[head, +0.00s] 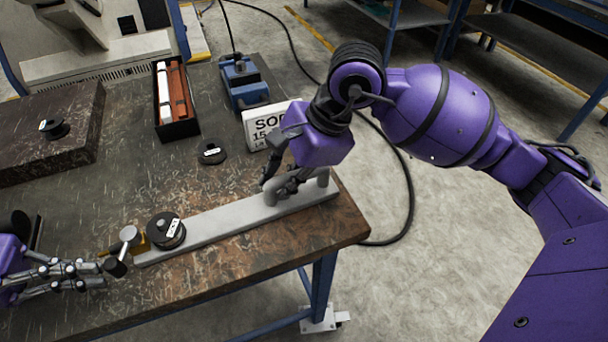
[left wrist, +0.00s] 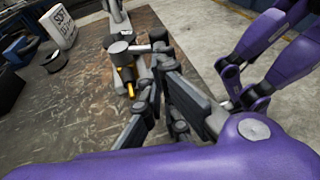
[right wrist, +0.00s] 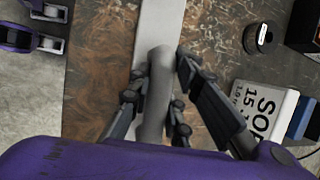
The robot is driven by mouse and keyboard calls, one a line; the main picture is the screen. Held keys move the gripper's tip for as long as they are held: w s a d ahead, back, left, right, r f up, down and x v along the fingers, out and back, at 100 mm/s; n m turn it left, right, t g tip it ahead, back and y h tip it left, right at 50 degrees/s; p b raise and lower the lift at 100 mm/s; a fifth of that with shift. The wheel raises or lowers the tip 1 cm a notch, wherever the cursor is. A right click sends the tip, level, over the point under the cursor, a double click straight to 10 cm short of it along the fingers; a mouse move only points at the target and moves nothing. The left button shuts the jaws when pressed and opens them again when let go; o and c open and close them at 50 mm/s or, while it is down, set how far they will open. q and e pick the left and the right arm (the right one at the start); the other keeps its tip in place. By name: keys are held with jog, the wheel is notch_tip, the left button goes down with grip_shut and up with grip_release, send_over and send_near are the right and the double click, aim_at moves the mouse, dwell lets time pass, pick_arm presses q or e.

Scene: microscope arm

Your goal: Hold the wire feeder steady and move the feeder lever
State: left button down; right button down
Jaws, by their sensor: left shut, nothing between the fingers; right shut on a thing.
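The wire feeder is a long grey bar (head: 225,222) lying along the table's near edge, with a dark labelled disc (head: 166,231) and a small yellow part at its left end. The feeder lever (head: 128,234), with a grey knob and a dark cylindrical end, stands at that end. It also shows in the left wrist view (left wrist: 120,48). My right gripper (head: 280,190) is shut on the grey handle (right wrist: 154,95) at the feeder's right end. My left gripper (head: 98,272) is shut and empty, just beside the lever; whether it touches the lever I cannot tell.
A black tray (head: 184,131), a blue device (head: 240,82), a white sign (head: 262,133) and a small black disc (head: 212,153) stand behind the feeder. A dark block (head: 60,135) is at the left. The table's right edge is close to the feeder's handle.

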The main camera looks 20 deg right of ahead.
pick_arm(q)
jog(key=shift+s+d, duration=0.4)
pick_arm(e)
jog(key=shift+r, duration=0.2)
dwell(0.5)
